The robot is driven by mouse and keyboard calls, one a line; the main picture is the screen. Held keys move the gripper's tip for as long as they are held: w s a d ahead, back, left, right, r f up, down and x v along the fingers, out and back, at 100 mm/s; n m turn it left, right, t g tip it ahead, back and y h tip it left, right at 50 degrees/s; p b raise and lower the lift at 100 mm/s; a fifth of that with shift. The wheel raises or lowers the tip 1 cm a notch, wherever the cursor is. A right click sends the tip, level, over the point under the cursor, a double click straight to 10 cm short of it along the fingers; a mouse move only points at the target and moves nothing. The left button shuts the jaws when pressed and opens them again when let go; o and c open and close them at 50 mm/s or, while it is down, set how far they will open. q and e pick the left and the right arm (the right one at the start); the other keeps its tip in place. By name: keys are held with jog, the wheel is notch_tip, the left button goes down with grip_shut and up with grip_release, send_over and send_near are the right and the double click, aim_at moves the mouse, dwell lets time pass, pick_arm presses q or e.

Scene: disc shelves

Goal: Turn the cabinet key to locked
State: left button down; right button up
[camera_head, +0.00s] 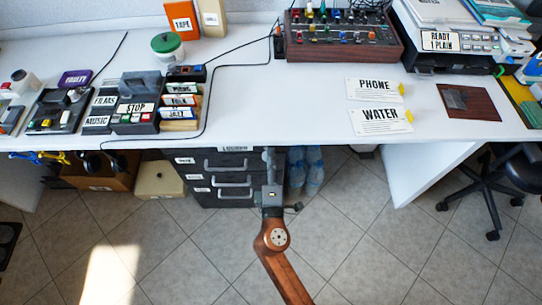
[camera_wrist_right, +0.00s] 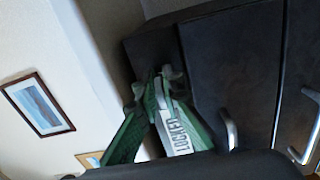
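The dark drawer cabinet (camera_head: 235,165) stands under the desk, with silver handles and small white labels. My right gripper (camera_head: 268,158) is at the cabinet's upper right front in the head view. In the right wrist view its fingers (camera_wrist_right: 154,84) reach towards the dark cabinet (camera_wrist_right: 235,65), their tips close together. My left gripper is not in view.
The white desk (camera_head: 285,110) overhangs the cabinet. A chair (camera_head: 490,180) is at the right. The tiled floor in front is mostly free.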

jog(key=o, duration=0.4)
jog(key=s, duration=1.2)
dwell(0.3)
